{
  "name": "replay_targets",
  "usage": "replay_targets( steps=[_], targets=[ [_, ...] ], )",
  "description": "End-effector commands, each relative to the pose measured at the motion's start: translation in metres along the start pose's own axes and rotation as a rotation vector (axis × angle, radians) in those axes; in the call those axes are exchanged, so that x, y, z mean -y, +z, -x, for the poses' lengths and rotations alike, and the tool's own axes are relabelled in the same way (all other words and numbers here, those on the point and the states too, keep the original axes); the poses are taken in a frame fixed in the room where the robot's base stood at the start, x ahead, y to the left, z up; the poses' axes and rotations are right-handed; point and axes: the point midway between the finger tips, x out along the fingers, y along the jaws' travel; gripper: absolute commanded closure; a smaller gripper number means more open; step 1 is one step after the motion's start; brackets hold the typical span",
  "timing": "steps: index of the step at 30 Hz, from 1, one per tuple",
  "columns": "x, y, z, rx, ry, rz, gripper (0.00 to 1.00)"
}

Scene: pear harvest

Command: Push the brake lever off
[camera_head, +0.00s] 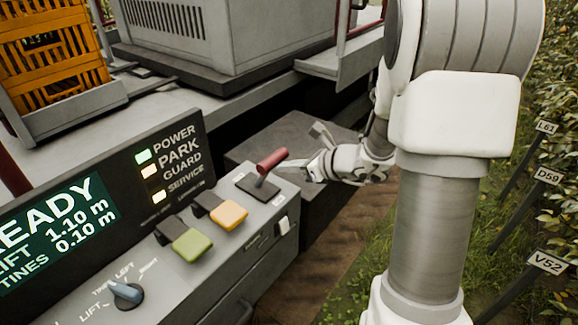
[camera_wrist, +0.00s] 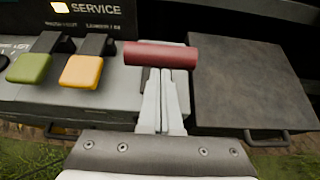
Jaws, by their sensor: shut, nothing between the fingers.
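The brake lever (camera_head: 270,162) has a red cylindrical handle on a dark stem. It stands tilted in a slot plate at the right end of the grey control panel (camera_head: 205,265). In the wrist view its red handle (camera_wrist: 150,54) lies crosswise just beyond the fingertips. My gripper (camera_head: 308,170) is shut and empty, at the right side of the lever. In the wrist view my gripper (camera_wrist: 163,80) has its two fingers together, pointing at the handle. I cannot tell whether they touch it. The lever's stem is mostly hidden in the wrist view.
Left of the lever are a yellow paddle (camera_head: 229,214) and a green paddle (camera_head: 192,245). A dark box (camera_head: 290,140) stands behind the lever.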

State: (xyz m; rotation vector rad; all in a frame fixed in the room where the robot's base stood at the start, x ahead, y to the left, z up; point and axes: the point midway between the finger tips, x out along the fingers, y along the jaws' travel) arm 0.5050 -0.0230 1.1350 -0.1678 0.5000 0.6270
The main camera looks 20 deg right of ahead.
Motion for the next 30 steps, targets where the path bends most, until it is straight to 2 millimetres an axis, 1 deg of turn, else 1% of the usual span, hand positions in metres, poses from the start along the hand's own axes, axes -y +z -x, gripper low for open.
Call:
replay_targets(
  steps=[1,8,12,16,20,30],
  targets=[
    [-0.001,0.007,0.001,-0.012,0.002,0.002,1.0],
    [-0.001,0.015,-0.003,-0.061,0.004,0.003,1.0],
    [-0.001,0.024,-0.006,-0.103,0.004,0.002,1.0],
    [-0.001,0.036,-0.013,-0.101,0.005,0.002,1.0],
    [-0.001,0.051,-0.026,-0.099,0.005,0.003,1.0],
    [-0.002,0.084,-0.065,-0.101,0.005,0.003,1.0]
  ],
)
